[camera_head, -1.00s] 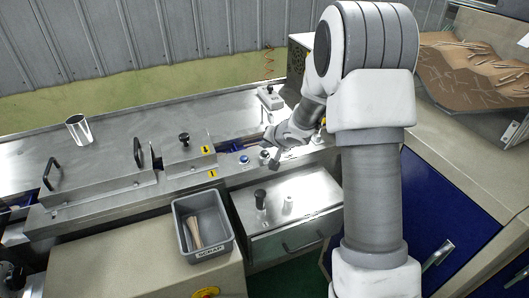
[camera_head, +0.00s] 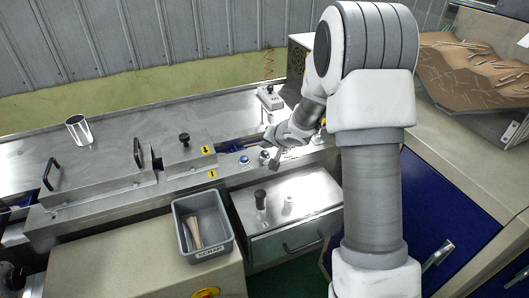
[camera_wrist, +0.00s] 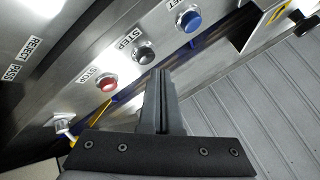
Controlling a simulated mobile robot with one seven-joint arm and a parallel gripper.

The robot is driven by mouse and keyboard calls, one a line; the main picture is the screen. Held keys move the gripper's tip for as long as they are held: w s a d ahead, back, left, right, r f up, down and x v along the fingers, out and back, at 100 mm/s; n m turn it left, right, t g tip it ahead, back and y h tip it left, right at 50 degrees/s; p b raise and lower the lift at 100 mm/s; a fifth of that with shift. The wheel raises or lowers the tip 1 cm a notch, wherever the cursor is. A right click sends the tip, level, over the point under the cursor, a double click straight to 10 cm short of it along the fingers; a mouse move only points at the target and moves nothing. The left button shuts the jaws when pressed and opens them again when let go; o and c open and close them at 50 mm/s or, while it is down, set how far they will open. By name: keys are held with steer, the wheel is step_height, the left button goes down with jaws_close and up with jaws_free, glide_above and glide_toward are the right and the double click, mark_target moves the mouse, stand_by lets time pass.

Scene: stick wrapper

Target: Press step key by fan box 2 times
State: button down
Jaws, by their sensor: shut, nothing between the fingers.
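The STEP key (camera_wrist: 143,53) is a dark round button in a metal ring, with its label beside it, in the wrist view. It sits between a red STOP button (camera_wrist: 107,82) and a blue button (camera_wrist: 189,20). My gripper (camera_wrist: 158,76) is shut and empty, its tips just below the STEP key in the picture; I cannot tell whether they touch it. A box with a dark vent (camera_head: 297,58), possibly the fan box, is partly hidden behind my arm.
A grey scrap bin (camera_head: 207,225) and a metal cabinet top with a black knob (camera_head: 261,197) lie in front of the strip. A metal cup (camera_head: 79,129) stands at left. A small white device (camera_head: 270,97) stands behind my gripper.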

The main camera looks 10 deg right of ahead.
steer(key=shift+f, duration=0.15)
stand_by(0.3)
steer(key=shift+f, duration=0.3)
steer(key=shift+f+b, duration=0.35)
steer(key=shift+f, duration=0.15)
stand_by(0.5)
stand_by(0.3)
steer(key=shift+r+p, duration=0.95)
steer(key=shift+p, duration=0.2)
step_height(320, 180, up, 5)
steer(key=p, duration=0.5)
steer(key=shift+p, duration=0.3)
steer(key=shift+d+r, duration=0.1)
steer(key=shift+d, duration=0.1)
stand_by(1.8)
